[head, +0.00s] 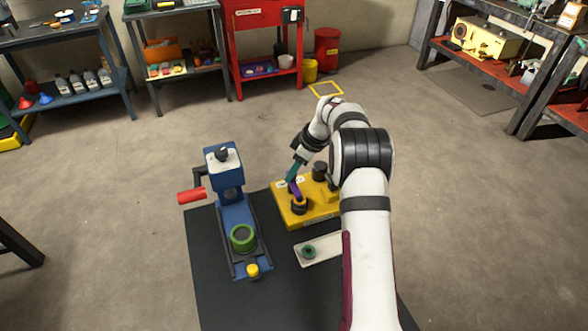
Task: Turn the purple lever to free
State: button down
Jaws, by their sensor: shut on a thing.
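The purple lever (295,189) stands on a yellow box (320,214) on the dark table. It rises from a dark round hub with an orange ring, tilted up and to the left. My gripper (292,178), with teal fingers, reaches down from the upper right and is shut on the upper end of the purple lever. The fingers hide the lever's tip. Small pale labels lie on the box top near the lever, too small to read.
A blue device (229,196) with a red handle (191,196) and a green ring (243,238) stands left of the box. A pale plate (325,248) with a green knob lies in front. A black knob (320,170) rises behind the lever.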

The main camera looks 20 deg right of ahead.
jog(key=shift+m, duration=0.4)
jog(key=m, duration=0.2)
jog(key=m+t+h, duration=0.1)
jog(key=shift+s+a+m+h, duration=0.1)
jog(key=shift+a+m+h, duration=0.1)
jog(key=shift+m+h, duration=0.15)
jog(key=m, duration=0.2)
jog(key=m+h, duration=0.1)
jog(key=m, duration=0.1)
jog(key=shift+a+m+h, duration=0.15)
jog(key=shift+m+h, duration=0.1)
jog(key=m+h, duration=0.1)
jog(key=m, duration=0.3)
jog(key=shift+a+m+h, duration=0.15)
jog(key=shift+m+h, duration=0.15)
jog(key=shift+h, duration=0.1)
jog(key=m+h, duration=0.1)
jog(key=m, duration=0.3)
jog(key=shift+a+g, duration=0.1)
jog(key=shift+g, duration=0.3)
jog(key=shift+m, duration=0.3)
jog(key=c, duration=0.5)
grip_release()
